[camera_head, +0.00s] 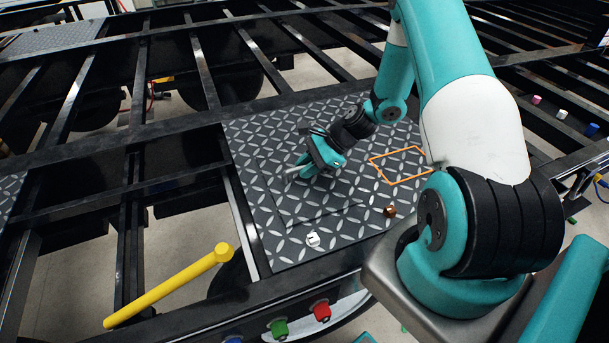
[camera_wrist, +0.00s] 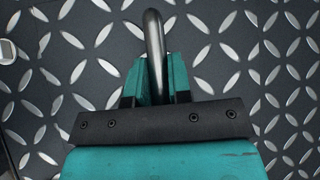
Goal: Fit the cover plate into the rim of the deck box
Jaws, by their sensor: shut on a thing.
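My gripper (camera_head: 308,168) is shut on a grey metal handle (camera_wrist: 153,40), which stands up between the teal fingers in the wrist view. The handle seems to belong to the cover plate (camera_head: 285,200), a dark sheet with a pale diamond tread. Thin dark edge lines mark it on the similarly patterned deck (camera_head: 345,115). The arm and gripper hide part of it. I cannot tell whether the plate is raised or flush, and I cannot make out the deck box rim. An orange rectangle outline (camera_head: 402,148) lies on the deck right of the gripper.
A small white block (camera_head: 313,239) and a small brown piece (camera_head: 389,211) sit on the deck near its front edge. A yellow bar (camera_head: 170,285) slants at the lower left. Red (camera_head: 321,311) and green (camera_head: 278,328) fittings line the front. Open black frame beams surround the deck.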

